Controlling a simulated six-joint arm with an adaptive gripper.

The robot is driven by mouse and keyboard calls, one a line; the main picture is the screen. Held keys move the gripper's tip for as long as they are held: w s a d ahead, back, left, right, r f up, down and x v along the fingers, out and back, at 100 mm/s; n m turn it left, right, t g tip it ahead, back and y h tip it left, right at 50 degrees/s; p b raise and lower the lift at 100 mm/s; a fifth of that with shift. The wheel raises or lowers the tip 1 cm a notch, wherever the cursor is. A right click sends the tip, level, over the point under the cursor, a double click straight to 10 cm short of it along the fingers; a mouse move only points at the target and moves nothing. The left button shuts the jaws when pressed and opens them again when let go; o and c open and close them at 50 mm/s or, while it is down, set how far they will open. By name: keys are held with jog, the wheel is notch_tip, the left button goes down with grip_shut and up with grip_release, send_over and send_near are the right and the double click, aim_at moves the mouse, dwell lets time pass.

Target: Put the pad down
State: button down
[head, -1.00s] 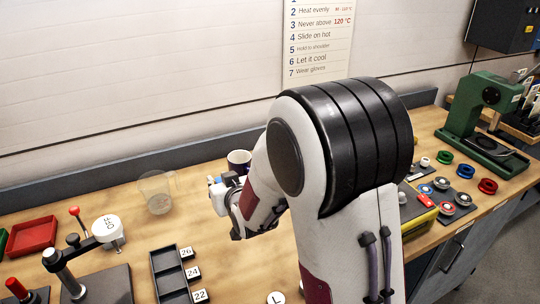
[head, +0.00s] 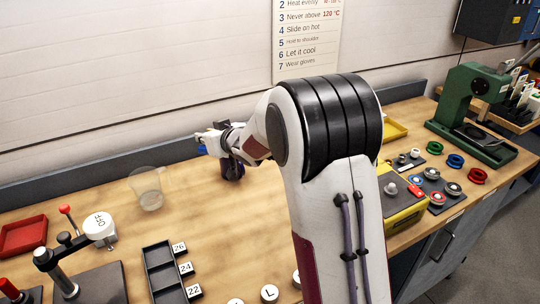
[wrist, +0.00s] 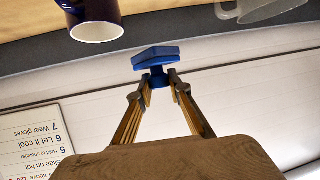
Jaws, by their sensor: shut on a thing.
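The blue pad (wrist: 157,54) is between the fingertips of my gripper (wrist: 159,78) in the wrist view, a flat blue piece on a narrower blue stem. The fingers are shut on the stem, and the pad's flat part is beyond the tips. In the head view, my gripper (head: 207,140) is raised near the back wall, with a bit of the blue pad (head: 202,149) showing at its tip. The pad appears clear of the bench, with the wall behind it in the wrist view. My arm hides part of the gripper in the head view.
A dark blue mug (head: 232,170), partly hidden by my arm, and a clear beaker (head: 150,190) stand on the bench near the gripper. A slotted black tray (head: 160,265) and a white-topped clamp stand (head: 100,228) are in front. Bare wood lies between beaker and mug.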

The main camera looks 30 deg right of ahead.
jog(key=shift+w+d+r+y, duration=0.2)
jog(key=shift+w+d, duration=0.1)
jog(key=shift+w, duration=0.2)
jog(key=shift+w+d+r+y, duration=0.1)
jog(key=shift+w+d+r, duration=0.15)
jog(key=shift+w, duration=0.2)
jog(key=w+d+f+n+y, duration=0.1)
jog(key=w+d+f, duration=0.1)
jog(key=d, duration=0.9)
jog(key=w+d+f+n+y, duration=0.1)
jog(key=w+d+f, duration=0.2)
jog(key=d, duration=0.8)
jog(key=shift+d+n+g+y, duration=0.3)
jog(key=shift+d+n+g, duration=0.05)
jog(key=shift+n+g, duration=0.05)
jog(key=shift+f, duration=0.1)
jog(key=shift+f, duration=3.05)
jog(key=shift+f, duration=1.85)
